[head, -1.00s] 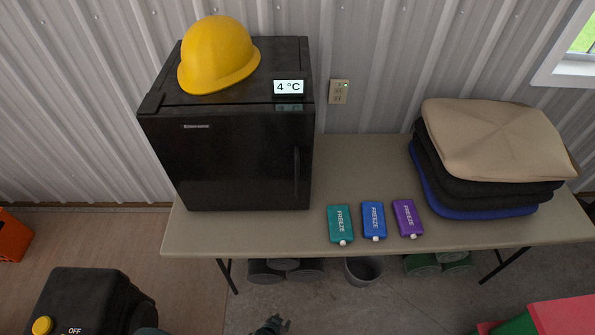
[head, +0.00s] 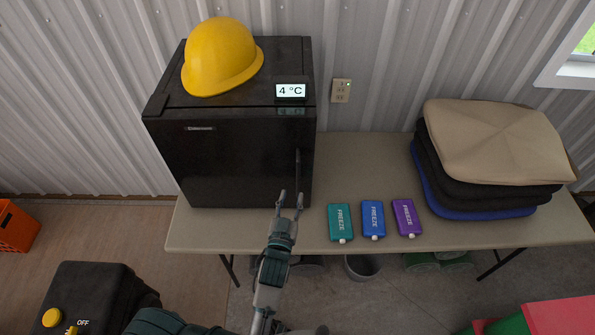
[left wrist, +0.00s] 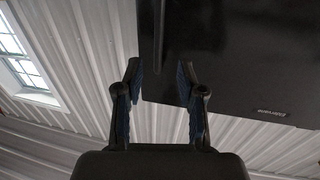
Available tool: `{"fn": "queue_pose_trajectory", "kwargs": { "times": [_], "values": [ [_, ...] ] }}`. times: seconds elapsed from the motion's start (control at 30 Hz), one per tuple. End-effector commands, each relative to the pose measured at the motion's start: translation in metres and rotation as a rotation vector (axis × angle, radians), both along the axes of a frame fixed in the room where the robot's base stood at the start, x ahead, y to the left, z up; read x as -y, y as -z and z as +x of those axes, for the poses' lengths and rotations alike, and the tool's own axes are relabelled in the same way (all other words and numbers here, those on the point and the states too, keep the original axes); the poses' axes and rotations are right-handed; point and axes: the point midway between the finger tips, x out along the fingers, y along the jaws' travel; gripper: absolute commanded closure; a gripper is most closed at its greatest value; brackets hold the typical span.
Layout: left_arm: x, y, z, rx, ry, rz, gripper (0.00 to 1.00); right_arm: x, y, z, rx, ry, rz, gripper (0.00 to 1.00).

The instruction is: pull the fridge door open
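The black mini fridge (head: 235,165) stands on the table with its door shut. Its vertical handle (head: 298,172) is on the right side of the door. It also shows in the left wrist view as a dark bar (left wrist: 159,35). My left gripper (head: 289,194) is open and empty, in front of the lower right of the door near the handle's lower end. In the left wrist view the two fingers (left wrist: 160,80) are apart, with the door's edge beyond them and the handle ahead. I cannot see it touching the handle. My right gripper is not in view.
A yellow hard hat (head: 222,58) and a 4 °C display (head: 290,91) sit on the fridge. Teal (head: 340,222), blue (head: 373,219) and purple (head: 407,217) freeze packs lie on the table (head: 365,160) to the right. Folded cushions (head: 495,145) are stacked farther right.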

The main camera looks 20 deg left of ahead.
Motion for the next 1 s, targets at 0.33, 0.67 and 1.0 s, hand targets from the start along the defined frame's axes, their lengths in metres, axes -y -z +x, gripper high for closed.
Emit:
{"fn": "queue_pose_trajectory", "kwargs": {
  "times": [0.33,0.67,1.0],
  "values": [
    [-0.007,-0.001,0.077,0.000,0.000,0.001,0.61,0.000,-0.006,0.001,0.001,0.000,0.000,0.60],
    [-0.009,0.001,0.101,-0.002,0.001,0.000,0.61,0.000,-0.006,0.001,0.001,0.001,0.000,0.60],
    [-0.009,0.001,0.101,-0.002,0.001,0.000,0.94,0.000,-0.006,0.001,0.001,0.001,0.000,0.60]
  ]
}}
